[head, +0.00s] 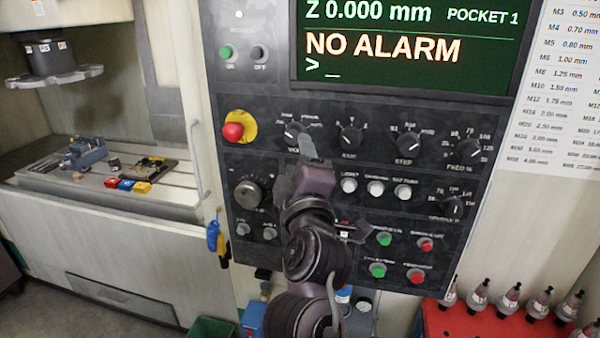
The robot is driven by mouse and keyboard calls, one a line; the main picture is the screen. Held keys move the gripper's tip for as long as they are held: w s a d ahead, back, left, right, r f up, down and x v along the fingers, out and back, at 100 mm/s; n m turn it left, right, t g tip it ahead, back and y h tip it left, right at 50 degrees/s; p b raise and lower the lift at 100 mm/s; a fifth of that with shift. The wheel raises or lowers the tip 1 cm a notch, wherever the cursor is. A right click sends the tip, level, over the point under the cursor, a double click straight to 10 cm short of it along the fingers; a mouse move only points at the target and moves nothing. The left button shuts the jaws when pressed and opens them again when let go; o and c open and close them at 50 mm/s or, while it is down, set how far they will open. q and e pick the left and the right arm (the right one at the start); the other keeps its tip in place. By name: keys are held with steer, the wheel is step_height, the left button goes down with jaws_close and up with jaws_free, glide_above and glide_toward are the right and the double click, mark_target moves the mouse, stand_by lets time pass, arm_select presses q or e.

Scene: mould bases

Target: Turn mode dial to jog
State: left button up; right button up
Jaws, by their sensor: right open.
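The mode dial (293,132) is a dark round knob at the left end of the upper dial row on the black control panel (335,112). Its label below is partly hidden by my gripper, and I cannot read its setting. My right gripper (295,158) is open, just below and in front of the dial. One fingertip reaches up near the dial's lower right edge; I cannot tell whether it touches. My left gripper is not in view.
An axis dial (350,138), step dial (406,144) and feed dial (468,150) continue the row. A red emergency button (233,132) stands out at left. White buttons (376,188) lie below. The screen (400,45) reads NO ALARM. A red tool rack (470,322) stands lower right.

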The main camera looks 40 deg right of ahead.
steer(key=shift+p+v, duration=0.55)
steer(key=shift+v, duration=0.6)
